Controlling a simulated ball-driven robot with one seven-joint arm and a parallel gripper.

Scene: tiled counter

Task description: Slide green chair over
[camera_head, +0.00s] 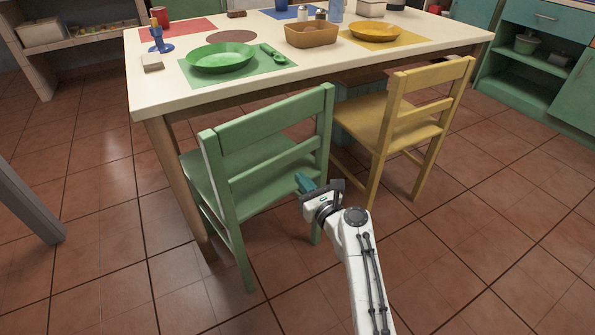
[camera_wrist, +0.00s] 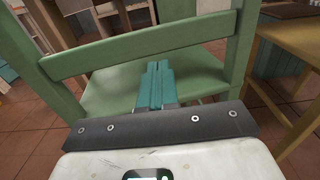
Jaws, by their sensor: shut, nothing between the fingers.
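The green chair (camera_head: 262,172) stands at the near side of the table, its back toward me and its seat partly under the tabletop. My gripper (camera_head: 304,181) is just behind the right part of its backrest, low, near seat height. In the wrist view the teal fingers (camera_wrist: 155,82) are shut together with nothing between them. They point at the gap below the chair's lower back slat (camera_wrist: 140,48), with the green seat (camera_wrist: 110,92) beyond. I cannot tell whether they touch the chair.
A yellow chair (camera_head: 408,122) stands close to the right of the green chair. The table (camera_head: 150,88) holds a green plate (camera_head: 221,57), a basket (camera_head: 311,34) and a yellow plate (camera_head: 375,31). A grey post (camera_head: 25,205) is at left. Tiled floor is clear at front right.

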